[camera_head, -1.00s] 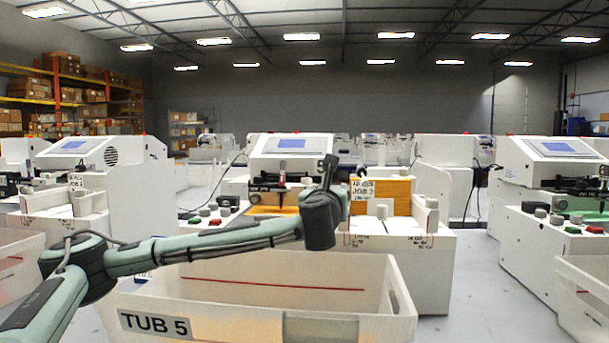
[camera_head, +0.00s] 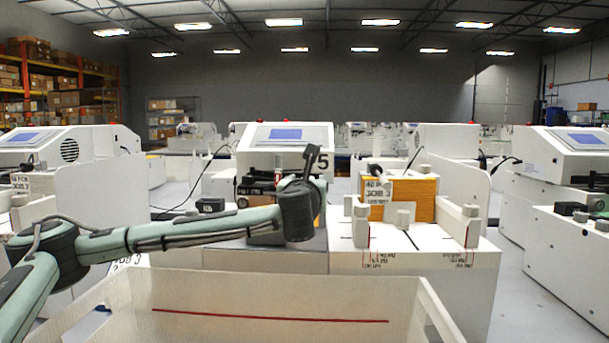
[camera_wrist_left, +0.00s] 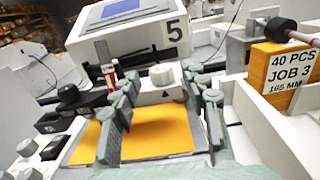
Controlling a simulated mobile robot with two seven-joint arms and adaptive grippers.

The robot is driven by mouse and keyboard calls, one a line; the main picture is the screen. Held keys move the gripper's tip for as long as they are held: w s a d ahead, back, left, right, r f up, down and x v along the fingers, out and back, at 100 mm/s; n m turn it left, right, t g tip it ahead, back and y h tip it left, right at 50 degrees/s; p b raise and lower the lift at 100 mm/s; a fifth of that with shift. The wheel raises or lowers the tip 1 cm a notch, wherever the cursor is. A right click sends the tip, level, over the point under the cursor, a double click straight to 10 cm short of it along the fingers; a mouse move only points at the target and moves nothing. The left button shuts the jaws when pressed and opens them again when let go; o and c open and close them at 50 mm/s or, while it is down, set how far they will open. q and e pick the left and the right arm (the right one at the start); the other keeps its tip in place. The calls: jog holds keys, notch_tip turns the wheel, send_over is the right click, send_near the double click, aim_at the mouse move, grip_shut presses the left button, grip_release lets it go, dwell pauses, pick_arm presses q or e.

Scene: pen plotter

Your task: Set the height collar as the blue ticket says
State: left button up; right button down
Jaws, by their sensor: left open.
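My left gripper (camera_head: 311,160) is in front of plotter 5, whose body (camera_head: 280,140) has a blue screen. In the left wrist view the gripper (camera_wrist_left: 160,82) is open, its fingers above an orange sheet (camera_wrist_left: 155,138) on the plotter bed. Beyond and between the fingers is a white knob (camera_wrist_left: 163,74) with a black triangle below it; nothing is held. A red and white pen-like part (camera_wrist_left: 113,74) stands left of the knob. I cannot tell which part is the height collar. I cannot make out a blue ticket. My right gripper is not in view.
An orange stack (camera_head: 411,190) carries a label reading 40 PCS, JOB 3, 165 MM (camera_wrist_left: 291,71). It sits in a white marked fixture (camera_head: 420,250) at right. A white tub (camera_head: 270,285) with a red line stands in front. Similar plotters stand on both sides.

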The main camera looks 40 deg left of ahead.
pick_arm(q)
jog(key=shift+w+a+r, duration=0.1)
jog(key=shift+w+a, duration=0.05)
jog(key=shift+w, duration=0.15)
jog(key=p+x, duration=0.1)
jog(key=x, duration=0.6)
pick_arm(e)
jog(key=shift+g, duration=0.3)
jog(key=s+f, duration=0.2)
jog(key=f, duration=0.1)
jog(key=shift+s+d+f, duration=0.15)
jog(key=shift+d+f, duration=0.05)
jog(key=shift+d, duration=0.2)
pick_arm(q)
jog(key=shift+c, duration=0.4)
grip_shut()
